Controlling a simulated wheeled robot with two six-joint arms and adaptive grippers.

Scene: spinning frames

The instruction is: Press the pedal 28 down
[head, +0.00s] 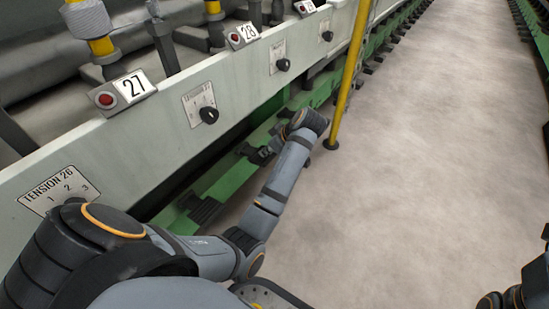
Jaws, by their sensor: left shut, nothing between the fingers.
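My left arm reaches along the machine's lower edge. Its left gripper (256,152) is small and dark, shut and empty, with its fingers pointing left at the green rail (228,180). The red-buttoned number plate 28 (248,32) is on the top edge of the machine. Pedal 28 cannot be made out clearly; the gripper and wrist cover much of the rail below that plate. A dark ribbed pedal (204,208) shows on the rail nearer to me, left of and apart from the gripper. I cannot tell whether the gripper touches any pedal.
Number plate 27 (132,87) and tension knobs (209,115) are on the pale machine front (160,125). A yellow pole (349,75) stands just beyond my left wrist. The grey floor aisle (430,150) is clear. Another green rail (535,35) runs at the right.

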